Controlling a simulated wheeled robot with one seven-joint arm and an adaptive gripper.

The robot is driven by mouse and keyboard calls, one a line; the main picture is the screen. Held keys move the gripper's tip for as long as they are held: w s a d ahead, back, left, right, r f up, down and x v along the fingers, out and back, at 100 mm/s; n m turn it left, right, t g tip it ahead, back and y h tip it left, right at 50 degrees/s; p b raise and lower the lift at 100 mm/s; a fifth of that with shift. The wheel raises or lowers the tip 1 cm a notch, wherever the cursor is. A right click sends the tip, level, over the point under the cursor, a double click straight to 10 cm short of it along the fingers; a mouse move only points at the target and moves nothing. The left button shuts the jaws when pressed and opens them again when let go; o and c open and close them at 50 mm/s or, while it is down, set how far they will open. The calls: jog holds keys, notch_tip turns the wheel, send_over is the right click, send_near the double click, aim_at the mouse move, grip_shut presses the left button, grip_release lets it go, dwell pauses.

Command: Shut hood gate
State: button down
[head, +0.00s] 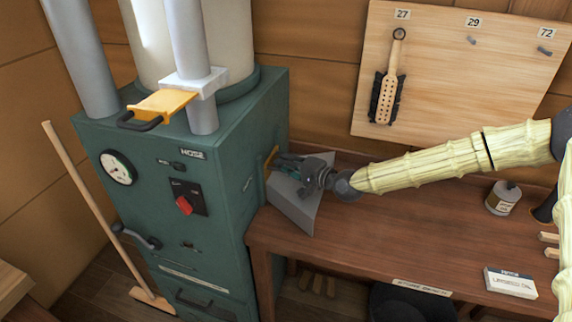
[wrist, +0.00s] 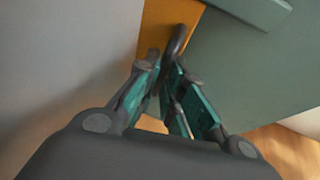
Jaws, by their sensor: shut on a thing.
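The hood gate is an orange-yellow plate (head: 271,157) at the right side of the green machine, just above a grey sheet-metal hood (head: 295,202). In the wrist view the orange plate (wrist: 158,22) carries a dark looped handle (wrist: 176,42). My gripper (head: 281,165) reaches in from the right to this plate. In the wrist view its teal-padded fingers (wrist: 166,72) are closed together on the handle. The fingers hide part of the handle, and how far the plate sits in its slot cannot be told.
A second yellow gate (head: 163,103) with a dark handle sticks out of the pipe collar above the green machine (head: 165,250), near a HOSE label. The wooden bench (head: 380,240) holds a tin (head: 503,198) and a white box (head: 510,283). A brush (head: 389,85) hangs on the board behind.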

jog(key=shift+s+f, duration=0.15)
jog(key=shift+f, duration=0.2)
jog(key=c, duration=1.5)
grip_release()
jog(key=shift+r, duration=0.15)
jog(key=shift+v, duration=6)
